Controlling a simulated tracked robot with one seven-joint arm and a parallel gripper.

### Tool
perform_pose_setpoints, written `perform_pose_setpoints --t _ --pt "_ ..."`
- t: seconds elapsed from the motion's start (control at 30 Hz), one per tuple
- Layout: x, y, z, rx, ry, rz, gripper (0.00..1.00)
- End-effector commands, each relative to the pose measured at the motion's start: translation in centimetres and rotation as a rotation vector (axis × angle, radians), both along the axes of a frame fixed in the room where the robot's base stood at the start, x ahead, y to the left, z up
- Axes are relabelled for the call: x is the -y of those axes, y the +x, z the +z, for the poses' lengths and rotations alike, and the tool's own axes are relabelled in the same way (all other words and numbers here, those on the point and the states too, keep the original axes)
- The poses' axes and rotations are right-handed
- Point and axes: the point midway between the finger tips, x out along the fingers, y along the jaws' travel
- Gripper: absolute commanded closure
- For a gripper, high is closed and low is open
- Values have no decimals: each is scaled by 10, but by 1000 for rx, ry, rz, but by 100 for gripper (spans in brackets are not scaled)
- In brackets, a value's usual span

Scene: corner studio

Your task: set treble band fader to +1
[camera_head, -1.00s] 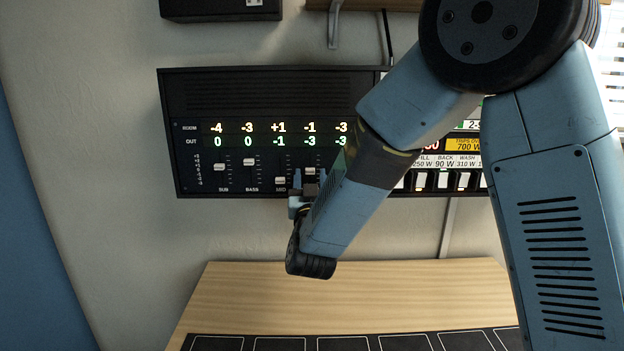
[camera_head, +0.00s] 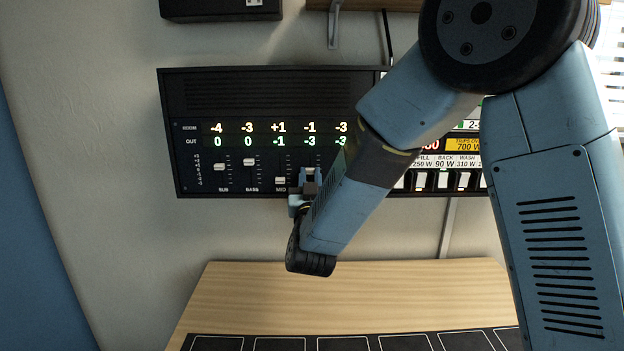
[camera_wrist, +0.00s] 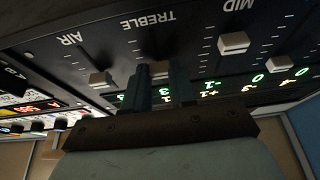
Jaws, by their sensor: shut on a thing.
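The treble fader's pale cap (camera_wrist: 159,67) sits between my two fingers in the wrist view, under the upside-down TREBLE label. My gripper (camera_wrist: 160,82) is shut on it. In the head view my gripper (camera_head: 311,177) is at the fourth fader of the black equaliser panel (camera_head: 260,95), and the cap is mostly hidden. The fourth column reads -1 in the ROOM row (camera_head: 310,127) and -3 in the OUT row (camera_head: 310,141). The fader's exact scale mark is hidden by the fingers.
The mid fader (camera_wrist: 234,43) and air fader (camera_wrist: 101,78) flank my fingers closely. The sub fader (camera_head: 219,167) and bass fader (camera_head: 249,162) are further left. A row of switches (camera_head: 443,181) lies right of my forearm. A wooden desk (camera_head: 250,290) is below.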

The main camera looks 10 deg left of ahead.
Motion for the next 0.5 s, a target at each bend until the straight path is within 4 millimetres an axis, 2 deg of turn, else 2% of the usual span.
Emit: perform_pose_setpoints --t 0.27,0.5 --pt "0 0 0 0 0 -1 100" --pt "0 0 12 0 1 -1 100"
